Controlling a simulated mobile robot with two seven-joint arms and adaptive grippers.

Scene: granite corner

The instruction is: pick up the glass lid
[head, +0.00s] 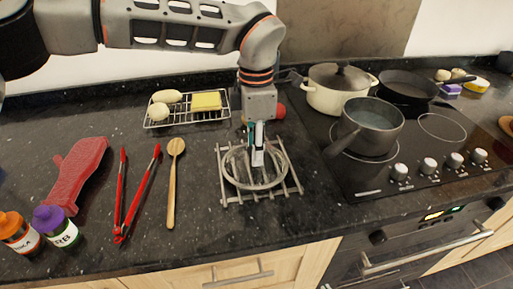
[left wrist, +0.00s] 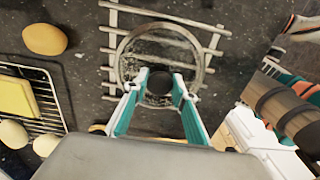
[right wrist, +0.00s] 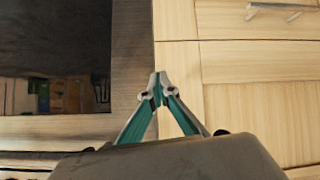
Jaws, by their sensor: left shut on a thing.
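The glass lid (head: 238,182) is a clear disc with a pale rim, over a metal rack (head: 291,180) on the dark counter. In the left wrist view the round lid (left wrist: 190,48) shows with its dark knob (left wrist: 159,84) between my fingertips. My left gripper (head: 258,158) points down from above, shut on the lid's knob; it also shows in the left wrist view (left wrist: 160,80). I cannot tell whether the lid touches the rack. My right gripper (right wrist: 157,84) is shut and empty in the right wrist view, in front of wooden cabinet fronts.
A cream pot (head: 335,100) and a grey saucepan (head: 370,128) stand on the hob to the right. A wire rack (head: 188,121) with food lies behind left. A wooden spoon (head: 172,190) and red tongs (head: 135,200) lie to the left.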

